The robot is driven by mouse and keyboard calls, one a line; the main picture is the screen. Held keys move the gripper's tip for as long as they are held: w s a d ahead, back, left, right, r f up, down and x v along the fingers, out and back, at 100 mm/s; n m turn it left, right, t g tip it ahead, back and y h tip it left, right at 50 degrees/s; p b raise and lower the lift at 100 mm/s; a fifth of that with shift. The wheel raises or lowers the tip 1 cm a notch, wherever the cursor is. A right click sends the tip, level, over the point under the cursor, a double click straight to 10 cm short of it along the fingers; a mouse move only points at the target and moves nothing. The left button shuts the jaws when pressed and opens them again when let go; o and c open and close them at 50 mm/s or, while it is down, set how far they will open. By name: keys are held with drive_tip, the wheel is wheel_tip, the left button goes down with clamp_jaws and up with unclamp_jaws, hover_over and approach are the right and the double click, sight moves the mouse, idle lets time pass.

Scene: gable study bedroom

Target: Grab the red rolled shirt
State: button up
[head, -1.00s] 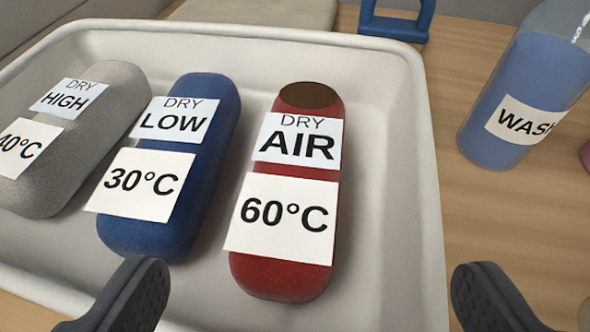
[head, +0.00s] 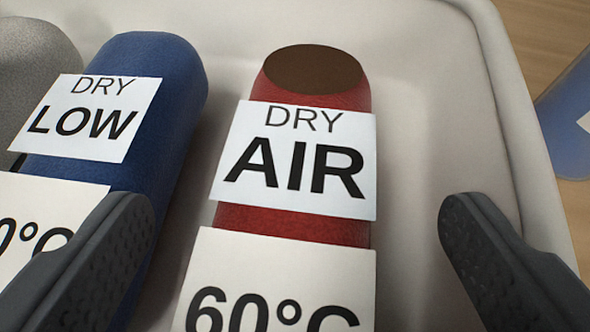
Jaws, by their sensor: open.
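The red rolled shirt (head: 312,226) lies in the white tray (head: 490,75), with a dark brown patch (head: 312,68) at its far end. It carries a "DRY AIR" label and a "60°C" label, the latter cut off by the bottom edge. My gripper (head: 298,225) is open and empty. Its fingers show on either side of the red shirt in the picture, the left one overlapping the blue roll in view. I cannot tell how far above the shirt the fingertips are.
A blue rolled shirt (head: 172,100) labelled "DRY LOW" lies left of the red one, with a narrow gap between. A grey roll (head: 30,60) is at the far left. Bare tray floor lies right of the red shirt.

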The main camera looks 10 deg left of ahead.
sight(295, 211)
drive_tip(key=shift+x, duration=1.3)
drive_tip(key=c, duration=1.2)
drive_tip(key=shift+r, duration=0.1)
drive_tip(key=shift+c, duration=0.2)
